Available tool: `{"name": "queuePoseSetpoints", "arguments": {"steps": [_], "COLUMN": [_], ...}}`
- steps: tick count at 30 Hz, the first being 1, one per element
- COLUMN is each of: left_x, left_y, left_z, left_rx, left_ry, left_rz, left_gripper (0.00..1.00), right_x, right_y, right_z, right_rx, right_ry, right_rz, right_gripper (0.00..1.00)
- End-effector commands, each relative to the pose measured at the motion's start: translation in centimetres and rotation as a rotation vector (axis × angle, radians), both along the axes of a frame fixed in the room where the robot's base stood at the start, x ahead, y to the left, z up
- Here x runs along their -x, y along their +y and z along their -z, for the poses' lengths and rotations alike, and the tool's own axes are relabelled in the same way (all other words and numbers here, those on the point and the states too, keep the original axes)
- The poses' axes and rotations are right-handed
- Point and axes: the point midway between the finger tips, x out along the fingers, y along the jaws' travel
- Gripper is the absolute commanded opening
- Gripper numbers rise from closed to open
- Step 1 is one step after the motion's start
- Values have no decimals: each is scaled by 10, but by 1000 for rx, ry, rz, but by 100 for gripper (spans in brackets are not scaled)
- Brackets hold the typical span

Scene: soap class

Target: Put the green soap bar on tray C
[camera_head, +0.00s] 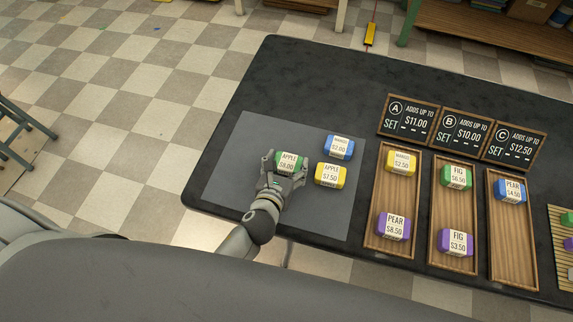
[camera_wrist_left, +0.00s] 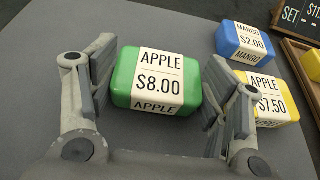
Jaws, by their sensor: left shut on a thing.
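The green soap bar (camera_head: 289,158), labelled APPLE $8.00, is on the grey mat at the left part of the table. It also shows in the left wrist view (camera_wrist_left: 158,80). My left gripper (camera_head: 285,172) is around the bar and shut on it, with one finger (camera_wrist_left: 98,75) on each side. I cannot tell whether the bar touches the mat. Tray C (camera_head: 513,245) is the rightmost of three wooden trays. A blue PEAR $4.50 bar (camera_head: 510,190) lies at its far end, and its near part is bare. My right gripper is not in view.
A yellow APPLE bar (camera_head: 330,175) and a blue MANGO bar (camera_head: 339,147) lie right of my gripper. Tray A (camera_head: 396,185) holds a yellow and a purple bar. Tray B (camera_head: 452,210) holds a green FIG bar and a purple bar. Price signs (camera_head: 465,133) stand behind the trays.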

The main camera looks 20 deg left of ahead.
Motion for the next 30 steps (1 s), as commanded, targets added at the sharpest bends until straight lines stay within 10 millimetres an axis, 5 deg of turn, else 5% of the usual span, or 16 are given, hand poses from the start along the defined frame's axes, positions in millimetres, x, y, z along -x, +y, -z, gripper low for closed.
{"name": "queuePoseSetpoints", "arguments": {"steps": [11, 12, 16, 30], "left_x": [0, 0, 0, 5], "left_y": [0, 0, 0, 0], "left_z": [4, 4, 4, -1], "left_rx": [-1, -1, -1, -1], "left_ry": [-2, -1, -1, 0], "left_rz": [2, 2, 2, 2], "left_gripper": [44, 75, 91, 92], "right_x": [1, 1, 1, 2], "right_y": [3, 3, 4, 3], "right_z": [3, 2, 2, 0], "right_rx": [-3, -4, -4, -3], "right_ry": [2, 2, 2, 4], "right_rz": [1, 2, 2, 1], "right_gripper": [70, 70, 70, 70]}}
